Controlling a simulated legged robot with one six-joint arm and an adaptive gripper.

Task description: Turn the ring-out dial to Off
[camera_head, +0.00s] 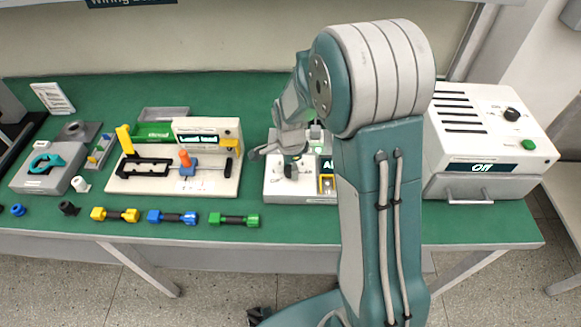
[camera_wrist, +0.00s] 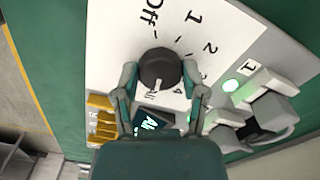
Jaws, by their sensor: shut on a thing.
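The ring-out dial (camera_wrist: 159,66) is a round black knob on a white panel (camera_wrist: 112,38) in the wrist view. Marks around it read Off at the upper left, then 1, 2 and more numbers clockwise. A white line on the knob points toward the lower edge, by the All mark. The small display (camera_wrist: 152,122) appears to read All. My gripper (camera_wrist: 160,78) has one finger on each side of the dial and is shut on it. In the head view my gripper (camera_head: 290,152) is over the ring-out unit (camera_head: 280,187), and my arm partly hides it.
Yellow parts (camera_wrist: 102,118) stand left of the display. A white box with an Off display (camera_head: 490,167) stands right of my arm. Several coloured connectors (camera_head: 173,217) lie along the table's front.

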